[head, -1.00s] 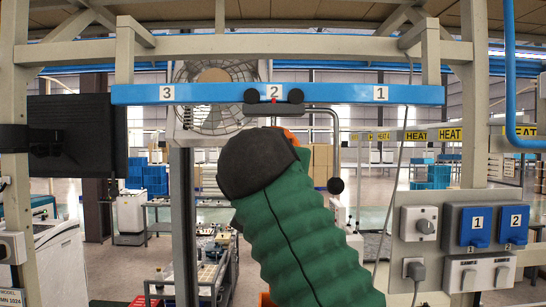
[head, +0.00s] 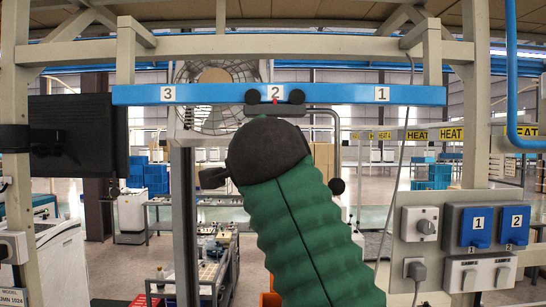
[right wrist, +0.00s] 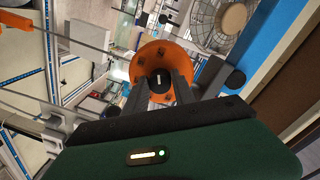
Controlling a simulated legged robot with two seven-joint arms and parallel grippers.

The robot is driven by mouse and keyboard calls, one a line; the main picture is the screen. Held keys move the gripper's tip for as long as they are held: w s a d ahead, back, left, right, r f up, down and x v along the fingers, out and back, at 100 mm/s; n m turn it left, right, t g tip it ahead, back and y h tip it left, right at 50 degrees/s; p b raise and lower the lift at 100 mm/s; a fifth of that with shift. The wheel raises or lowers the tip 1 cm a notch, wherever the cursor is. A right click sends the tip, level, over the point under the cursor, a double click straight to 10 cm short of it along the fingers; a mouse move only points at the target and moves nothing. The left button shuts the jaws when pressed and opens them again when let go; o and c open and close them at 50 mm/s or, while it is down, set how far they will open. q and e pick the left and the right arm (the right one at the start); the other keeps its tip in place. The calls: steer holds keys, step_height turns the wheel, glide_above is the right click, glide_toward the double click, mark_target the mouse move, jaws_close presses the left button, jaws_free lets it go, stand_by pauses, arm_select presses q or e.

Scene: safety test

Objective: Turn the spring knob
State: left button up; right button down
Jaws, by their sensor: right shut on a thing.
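In the right wrist view, a round black knob with a white mark (right wrist: 158,79) sits in the middle of an orange flared dish (right wrist: 151,58); I take it to be the spring knob. The two dark fingers of my right gripper (right wrist: 159,88) reach into the dish and are shut on the knob, one on each side. In the head view my green right arm and its black wrist block the gripper, the knob and the dish. A small dark part shows at the wrist's left side. My left gripper is in neither view.
A blue bar (head: 340,95) marked 3, 2, 1 crosses above my wrist, with a black double-knob slider (head: 252,97) at 2. A bent rod with a black ball (head: 336,186) hangs close right of my wrist. A switch panel (head: 400,240) stands at right, a dark screen at left.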

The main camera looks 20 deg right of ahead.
steer(key=shift+w+f+m, duration=0.1)
steer(key=shift+f+m, duration=0.15)
steer(key=shift+m, duration=0.25)
steer(key=c, duration=1.3)
jaws_free()
steer(key=shift+o, duration=1.3)
steer(key=shift+w+r, duration=0.1)
steer(key=shift+r, duration=0.1)
steer(key=b+v, duration=0.3)
steer(key=v, duration=1.3)
steer(key=shift+s+a+b, duration=0.2)
steer(key=shift+s+b, duration=0.2)
steer(key=shift+d, duration=0.1)
